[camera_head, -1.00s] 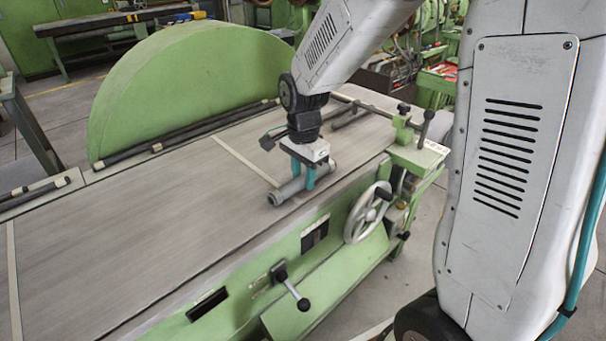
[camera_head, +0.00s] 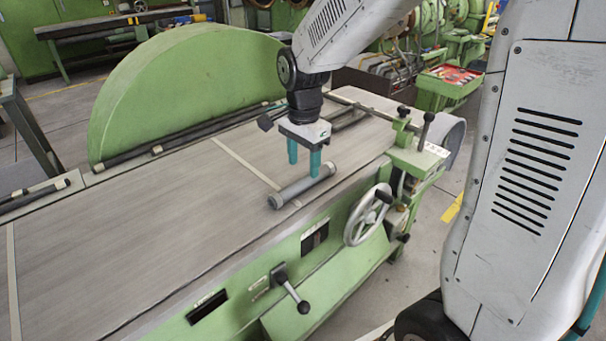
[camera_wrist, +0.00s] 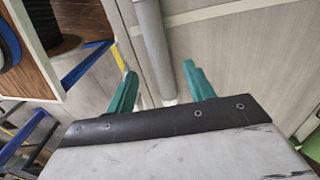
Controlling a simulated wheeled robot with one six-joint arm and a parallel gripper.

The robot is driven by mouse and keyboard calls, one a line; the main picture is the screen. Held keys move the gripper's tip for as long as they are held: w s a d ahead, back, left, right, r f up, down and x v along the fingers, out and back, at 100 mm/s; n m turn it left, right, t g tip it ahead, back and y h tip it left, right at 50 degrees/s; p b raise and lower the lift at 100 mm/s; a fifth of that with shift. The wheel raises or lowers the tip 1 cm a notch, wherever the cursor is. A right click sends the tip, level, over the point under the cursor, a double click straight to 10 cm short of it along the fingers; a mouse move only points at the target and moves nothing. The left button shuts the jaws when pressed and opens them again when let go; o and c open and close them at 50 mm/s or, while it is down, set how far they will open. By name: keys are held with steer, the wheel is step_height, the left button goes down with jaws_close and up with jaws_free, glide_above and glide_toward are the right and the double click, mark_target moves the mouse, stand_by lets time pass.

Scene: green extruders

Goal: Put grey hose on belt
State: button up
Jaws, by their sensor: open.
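The grey hose (camera_head: 303,186) is a short tube lying on the belt (camera_head: 130,230), the wide grey-brown flat surface of the green machine, near its front edge. My gripper (camera_head: 304,174) hangs just above the hose, its two teal fingers pointing down and spread apart. In the wrist view, the hose (camera_wrist: 152,45) runs between the open fingers (camera_wrist: 160,75), with a visible gap on each side. The belt (camera_wrist: 225,60) shows behind it as a pale streaked surface. No finger appears to touch the hose.
A large green half-round guard (camera_head: 190,85) stands behind the belt. A handwheel (camera_head: 368,215) and a lever (camera_head: 290,288) stick out in front. A green clamp (camera_head: 415,150) stands at the right end. The left part of the belt is clear.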

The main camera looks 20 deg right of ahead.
mark_target(304, 178)
step_height(304, 178, up, 7)
steer(key=s+d+r+n+t, duration=0.1)
steer(key=s+r+n, duration=0.1)
steer(key=s+n, duration=1.2)
steer(key=s, duration=1)
steer(key=shift+s, duration=0.3)
steer(key=shift+d, duration=0.1)
